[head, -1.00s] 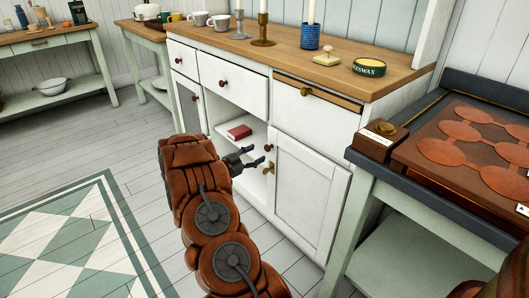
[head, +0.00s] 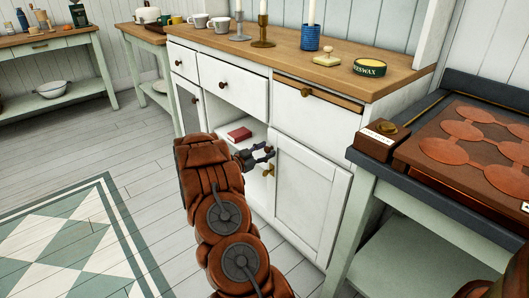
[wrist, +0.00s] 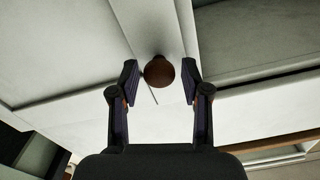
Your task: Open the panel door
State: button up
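The white panel door (head: 310,195) is on the right of the cabinet front and looks shut in the head view. A brass latch (head: 269,170) sits by its left edge. A round brown knob (wrist: 159,71) shows in the wrist view between my fingertips. My gripper (head: 267,153) is open at the upper left corner of the door, one finger on each side of the knob. In the wrist view small gaps show between the knob and both fingers (wrist: 160,82). My gripper partly hides the knob in the head view.
Left of the door is an open compartment with a red book (head: 239,134). White drawers (head: 233,85) are above. The wooden top (head: 290,50) holds candlesticks, a blue can and a beeswax tin (head: 370,67). A green table (head: 385,180) stands close on the right.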

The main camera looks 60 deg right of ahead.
grip_shut()
jog(key=shift+w+a, duration=0.15)
jog(key=shift+a, duration=0.05)
dwell(0.3)
